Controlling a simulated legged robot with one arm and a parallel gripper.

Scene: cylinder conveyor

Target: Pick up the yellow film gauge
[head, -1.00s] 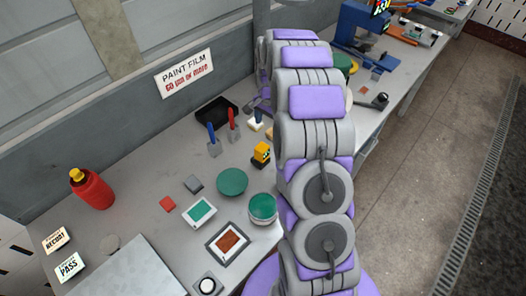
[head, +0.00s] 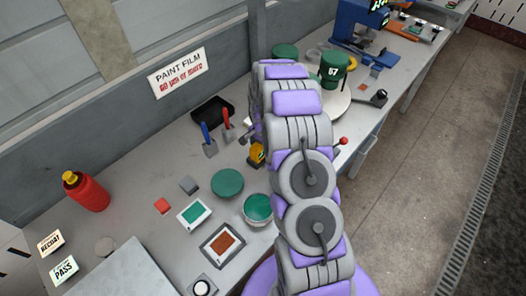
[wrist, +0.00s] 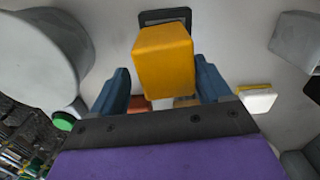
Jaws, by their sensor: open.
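The yellow film gauge (head: 256,153) stands on the grey bench in the head view, its right side hidden behind my arm. In the wrist view the yellow gauge (wrist: 163,58) appears large, between the two blue fingers of my gripper (wrist: 161,72). The fingers are apart, with a visible gap on each side of the gauge's lower part. I cannot tell whether either finger touches it. My gripper is mostly hidden by the arm in the head view.
A blue-handled scraper (head: 208,140) and a red-handled one (head: 227,125) stand left of the gauge, near a black tray (head: 212,110). A green disc (head: 227,184) and a green-topped tin (head: 257,208) are in front. A green cylinder marked 67 (head: 334,70) stands behind right.

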